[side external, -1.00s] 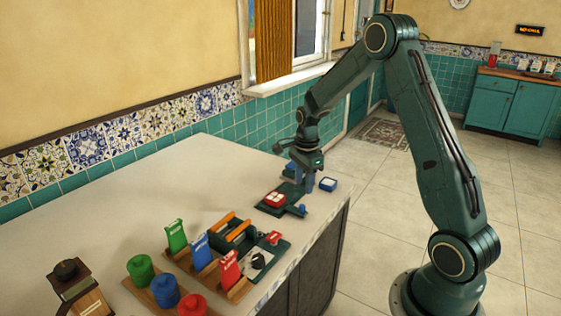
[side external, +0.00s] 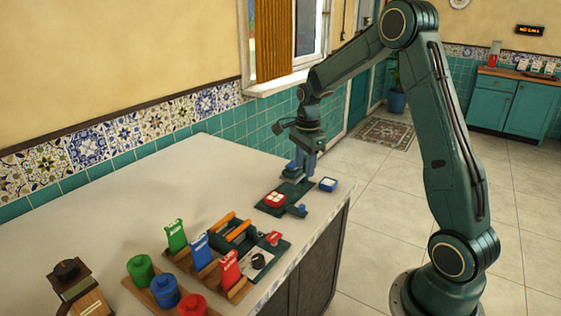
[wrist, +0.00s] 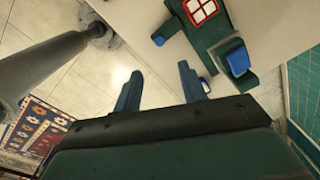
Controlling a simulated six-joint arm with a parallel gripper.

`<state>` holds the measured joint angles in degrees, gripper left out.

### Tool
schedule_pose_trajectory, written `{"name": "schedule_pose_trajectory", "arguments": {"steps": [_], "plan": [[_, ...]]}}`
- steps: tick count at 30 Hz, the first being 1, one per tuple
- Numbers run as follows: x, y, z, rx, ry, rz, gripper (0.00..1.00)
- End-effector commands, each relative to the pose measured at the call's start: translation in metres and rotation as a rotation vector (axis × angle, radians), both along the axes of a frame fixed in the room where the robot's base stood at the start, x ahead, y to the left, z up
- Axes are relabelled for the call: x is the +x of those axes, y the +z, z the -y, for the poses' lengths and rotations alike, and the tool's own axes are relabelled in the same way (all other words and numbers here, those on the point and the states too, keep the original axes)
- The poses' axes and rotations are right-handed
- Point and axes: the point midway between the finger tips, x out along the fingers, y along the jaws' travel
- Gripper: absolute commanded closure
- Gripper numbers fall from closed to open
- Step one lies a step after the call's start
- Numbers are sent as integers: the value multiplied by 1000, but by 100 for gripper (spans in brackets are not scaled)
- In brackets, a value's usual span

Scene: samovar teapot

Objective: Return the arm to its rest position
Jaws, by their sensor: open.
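The fixture (wrist: 208,28) shows at the top of the wrist view, clear of the fingers. A blue piece with a white top (side external: 328,184) sits at the counter's right edge, beside the fixture.
The counter (side external: 190,175) has free room at its left and back. Green, blue and red packets (side external: 200,252) stand in the front middle near an orange-handled rack (side external: 232,232). Round canisters (side external: 165,291) and a wooden grinder (side external: 77,287) are at front left. A tiled wall runs behind.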

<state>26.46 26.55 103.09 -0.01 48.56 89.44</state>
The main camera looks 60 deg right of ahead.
Motion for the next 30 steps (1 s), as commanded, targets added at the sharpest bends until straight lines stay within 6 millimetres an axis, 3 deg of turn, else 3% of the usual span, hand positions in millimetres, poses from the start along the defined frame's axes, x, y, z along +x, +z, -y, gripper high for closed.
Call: {"name": "schedule_pose_trajectory", "arguments": {"steps": [11, 21, 30], "plan": [[-17, 52, -42, -43, 292, 59, 59], [-57, 106, -96, -120, 709, 130, 59], [-103, 137, -137, -206, 1072, 185, 59]]}}
